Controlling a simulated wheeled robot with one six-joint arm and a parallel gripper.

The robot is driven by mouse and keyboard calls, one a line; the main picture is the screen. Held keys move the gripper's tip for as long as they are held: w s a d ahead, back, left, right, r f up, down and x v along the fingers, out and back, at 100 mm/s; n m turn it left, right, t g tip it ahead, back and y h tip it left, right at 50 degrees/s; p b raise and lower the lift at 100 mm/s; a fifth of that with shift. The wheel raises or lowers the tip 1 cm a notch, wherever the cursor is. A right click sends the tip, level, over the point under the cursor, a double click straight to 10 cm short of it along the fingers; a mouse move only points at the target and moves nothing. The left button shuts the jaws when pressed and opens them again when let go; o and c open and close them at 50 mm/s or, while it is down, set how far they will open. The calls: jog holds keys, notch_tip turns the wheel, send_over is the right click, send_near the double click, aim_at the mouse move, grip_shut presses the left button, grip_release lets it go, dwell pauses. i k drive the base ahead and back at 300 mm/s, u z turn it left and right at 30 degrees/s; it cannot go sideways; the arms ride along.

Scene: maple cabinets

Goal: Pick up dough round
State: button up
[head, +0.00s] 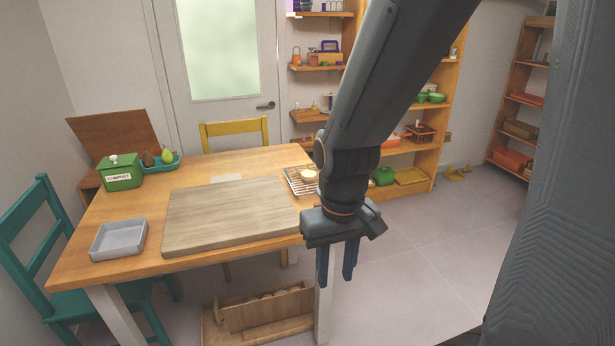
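A small pale round (309,175), which looks like the dough round, sits on a wire rack (296,187) at the right edge of the wooden table. My arm passes close to its right side and hides part of the rack. My gripper (336,266) points down in front of the table's right end, nearer to me than the round and lower in the picture. Its two fingers are apart with nothing visible between them.
A large wooden board (225,215) covers the table's (130,215) middle. A grey tray (119,240), a green compost box (121,172) and a teal dish (165,166) with pears stand left. A wooden crate (265,312) lies below. Floor (430,250) at right is clear.

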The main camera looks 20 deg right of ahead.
aim_at(306, 175)
jog(key=z, duration=0.1)
jog(key=i, duration=1.25)
jog(key=z, duration=0.25)
